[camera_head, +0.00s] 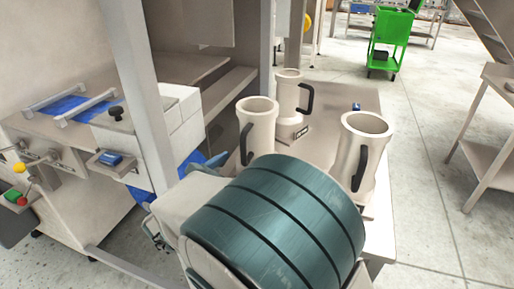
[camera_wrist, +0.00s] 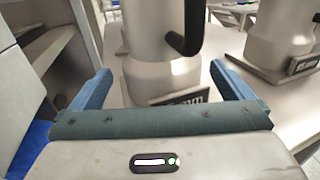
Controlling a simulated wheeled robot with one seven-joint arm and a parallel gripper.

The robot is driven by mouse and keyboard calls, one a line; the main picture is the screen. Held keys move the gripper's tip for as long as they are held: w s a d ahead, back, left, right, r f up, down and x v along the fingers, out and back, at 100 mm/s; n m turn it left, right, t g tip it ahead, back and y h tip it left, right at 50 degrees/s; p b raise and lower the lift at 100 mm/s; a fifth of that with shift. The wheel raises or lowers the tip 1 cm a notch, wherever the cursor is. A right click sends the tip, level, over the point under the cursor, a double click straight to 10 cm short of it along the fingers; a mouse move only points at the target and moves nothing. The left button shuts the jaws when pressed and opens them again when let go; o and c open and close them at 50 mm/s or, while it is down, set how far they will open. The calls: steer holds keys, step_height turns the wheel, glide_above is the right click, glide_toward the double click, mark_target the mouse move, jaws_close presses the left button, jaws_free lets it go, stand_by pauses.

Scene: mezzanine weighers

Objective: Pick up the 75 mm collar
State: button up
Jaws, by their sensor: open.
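Three cream flanged collars with black side handles stand upright on a table in the head view: one at the front left (camera_head: 257,120), one behind it (camera_head: 288,88) and one at the right (camera_head: 367,132). In the wrist view a collar (camera_wrist: 160,78) stands ahead of my gripper (camera_wrist: 158,88), whose blue fingers are apart on either side of its base. A label at its foot ends in "mm"; its number is not legible, so I cannot tell which is the 75 mm collar.
A second collar (camera_wrist: 278,35) with its own label stands close at the right in the wrist view. A grey post (camera_head: 142,95) and a bench machine (camera_head: 160,145) flank the table (camera_head: 345,95) at the left.

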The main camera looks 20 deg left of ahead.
mark_target(252, 158)
steer(key=x, duration=0.4)
steer(key=shift+w+d, duration=0.2)
steer(key=shift+w, duration=0.15)
steer(key=c, duration=1)
steer(key=shift+r, duration=0.1)
steer(key=shift+r, duration=0.15)
